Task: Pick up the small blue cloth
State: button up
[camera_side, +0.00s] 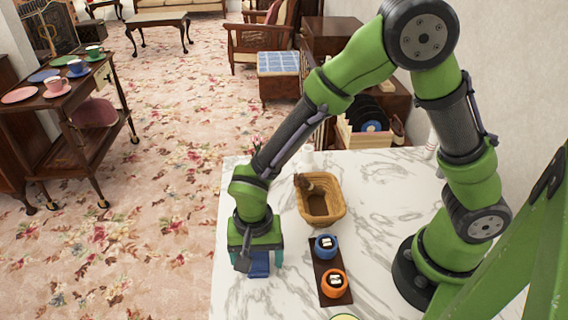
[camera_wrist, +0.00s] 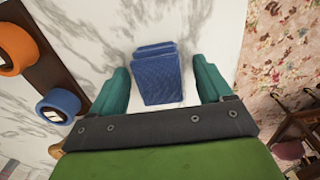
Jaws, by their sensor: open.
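The small blue cloth (camera_wrist: 160,80) lies folded on the white marble table, near its left edge in the side view. In the wrist view it sits between the two teal fingers of my gripper (camera_wrist: 162,90), with a gap on each side. In the side view my gripper (camera_side: 257,262) points down over the cloth (camera_side: 259,266), which is partly hidden by it. The jaws are open and hold nothing. How high the fingertips are above the table is hard to tell.
A wicker basket (camera_side: 321,207) stands behind.

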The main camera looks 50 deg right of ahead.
aim_at(257, 256)
jog(key=c, duration=1)
notch_tip(257, 256, up, 10)
jog(key=shift+r, duration=0.1)
